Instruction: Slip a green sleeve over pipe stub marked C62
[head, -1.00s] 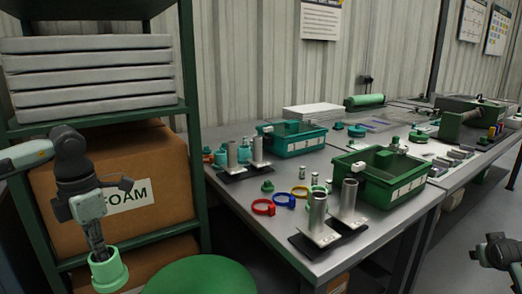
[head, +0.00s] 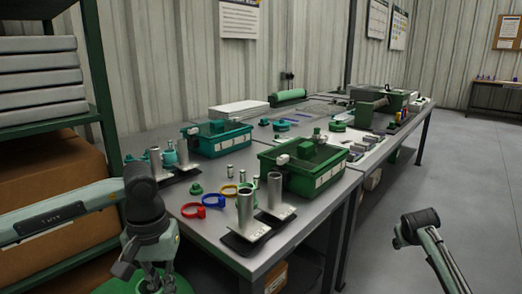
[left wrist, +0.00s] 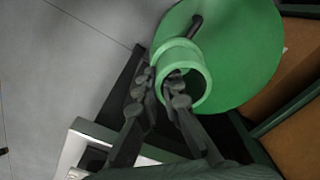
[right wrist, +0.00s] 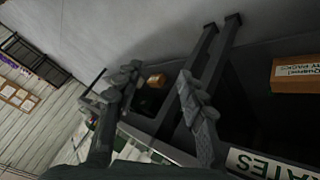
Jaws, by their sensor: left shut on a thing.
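A green sleeve (left wrist: 182,57), a short hollow ring, is held by my left gripper (left wrist: 160,88), one finger outside its wall and the other in its opening. In the head view my left gripper (head: 155,283) is low at the left, in front of the table, and the sleeve is not clear there. Two metal pipe stubs, a front one (head: 245,215) and one beside it (head: 274,192), stand upright at the table's near edge. Two more stubs (head: 155,163) (head: 183,153) stand farther back. I cannot read C62 on any. My right gripper (right wrist: 158,82) is open and empty.
Red (head: 193,210), blue (head: 214,201) and yellow (head: 229,190) rings lie left of the front stubs. A green bin (head: 315,180) and a teal bin (head: 222,145) stand behind. A round green stool (left wrist: 245,60) is below the sleeve. A shelf with boxes is left.

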